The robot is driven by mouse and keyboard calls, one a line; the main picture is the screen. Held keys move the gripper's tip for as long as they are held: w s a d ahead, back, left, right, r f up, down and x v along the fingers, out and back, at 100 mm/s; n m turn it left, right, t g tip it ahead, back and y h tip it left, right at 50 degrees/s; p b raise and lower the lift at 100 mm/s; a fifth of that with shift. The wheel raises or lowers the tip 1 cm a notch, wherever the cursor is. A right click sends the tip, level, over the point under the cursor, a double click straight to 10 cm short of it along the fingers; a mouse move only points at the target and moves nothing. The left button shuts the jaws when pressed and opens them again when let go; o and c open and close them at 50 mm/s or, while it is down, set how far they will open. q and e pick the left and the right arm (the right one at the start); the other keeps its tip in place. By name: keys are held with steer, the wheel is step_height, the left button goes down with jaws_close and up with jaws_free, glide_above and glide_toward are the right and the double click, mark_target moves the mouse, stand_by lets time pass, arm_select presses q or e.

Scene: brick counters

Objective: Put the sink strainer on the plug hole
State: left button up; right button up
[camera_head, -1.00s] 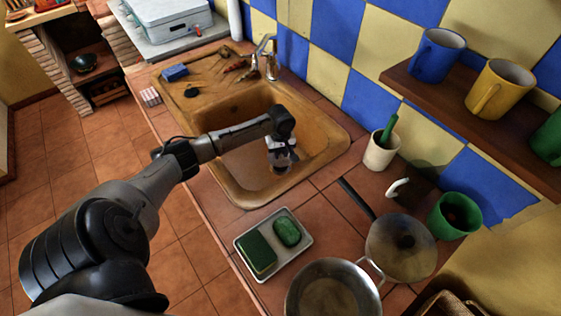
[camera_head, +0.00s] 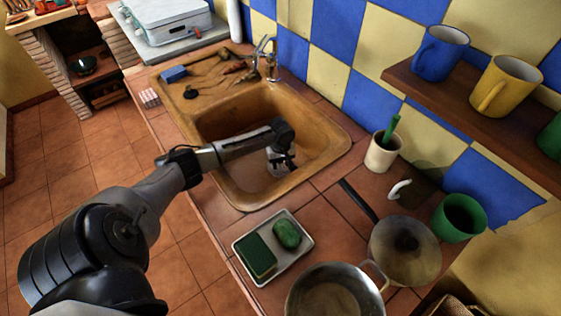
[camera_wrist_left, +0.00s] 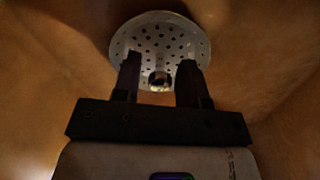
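The sink strainer (camera_wrist_left: 145,38) is a pale, round, perforated disc with a small shiny knob (camera_wrist_left: 160,80), seen at the top middle of the left wrist view. My left gripper (camera_wrist_left: 160,72) is open, with one finger on each side of the knob and gaps visible between. In the head view my left gripper (camera_head: 283,164) points down into the near end of the brown sink basin (camera_head: 240,186). The strainer cannot be made out there, behind the gripper. I see no plug hole; whether it lies under the strainer cannot be told. My right gripper is out of view.
A white tray (camera_head: 264,270) with a green sponge and a green soap lies before the sink. Pans (camera_head: 335,290), a green mug (camera_head: 459,216) and a cream pot (camera_head: 381,154) stand to the right. A wall shelf (camera_head: 440,98) holds mugs. A tap (camera_head: 268,60) rises behind the basin.

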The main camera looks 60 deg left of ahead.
arm_select(q)
steer(key=shift+o, duration=0.5)
steer(key=shift+r, duration=0.35)
step_height(320, 180, up, 10)
steer(key=p, duration=0.3)
steer(key=shift+f, duration=0.1)
steer(key=shift+r+p, duration=0.4)
steer(key=shift+r, duration=0.55)
